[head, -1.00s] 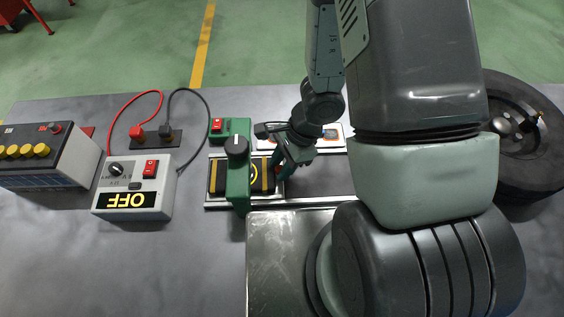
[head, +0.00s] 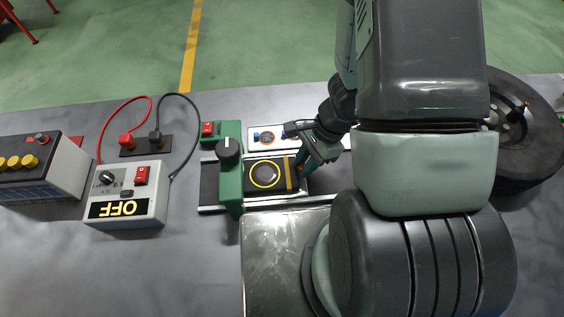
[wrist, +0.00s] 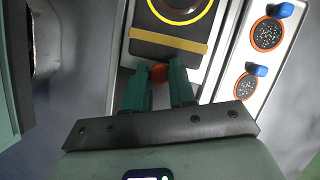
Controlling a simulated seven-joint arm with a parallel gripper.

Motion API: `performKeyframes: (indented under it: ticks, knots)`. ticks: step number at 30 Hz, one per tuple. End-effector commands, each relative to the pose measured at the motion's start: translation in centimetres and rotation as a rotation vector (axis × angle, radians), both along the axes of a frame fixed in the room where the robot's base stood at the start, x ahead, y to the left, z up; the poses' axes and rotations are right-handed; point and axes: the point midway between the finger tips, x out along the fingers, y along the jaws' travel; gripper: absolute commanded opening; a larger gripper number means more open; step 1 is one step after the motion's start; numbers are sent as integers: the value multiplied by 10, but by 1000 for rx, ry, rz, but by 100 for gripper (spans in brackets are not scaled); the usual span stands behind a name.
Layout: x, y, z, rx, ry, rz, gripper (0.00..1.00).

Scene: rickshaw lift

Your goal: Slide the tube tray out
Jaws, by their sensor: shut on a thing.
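The tube tray (head: 266,175) is a dark sliding tray with a yellow ring and a yellow band, on a pale rail track. It lies to the right of the green upright (head: 230,180) that spans the track. In the wrist view the tray (wrist: 149,47) shows at the top, with its orange-red knob (wrist: 159,72) at the near end. My gripper (head: 303,170) is at the tray's right end. Its green fingers (wrist: 160,82) are shut on the knob. The fingers partly hide the knob.
A white panel (head: 262,146) with blue clips and round orange-rimmed patches lies behind the track. A grey OFF box (head: 130,197), a battery (head: 45,172) and cables are at left. A metal plate (head: 275,250) is in front, and a tire (head: 515,130) lies at right.

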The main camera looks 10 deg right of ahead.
Motion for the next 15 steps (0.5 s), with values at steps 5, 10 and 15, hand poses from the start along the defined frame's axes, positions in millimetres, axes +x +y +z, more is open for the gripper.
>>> performKeyframes:
  ticks: [5,10,15]
  knots:
    - [0,-53,0,0,-1,-6,0]
    - [0,-92,0,-1,-1,-4,0]
    - [0,-118,1,0,-1,-1,0]
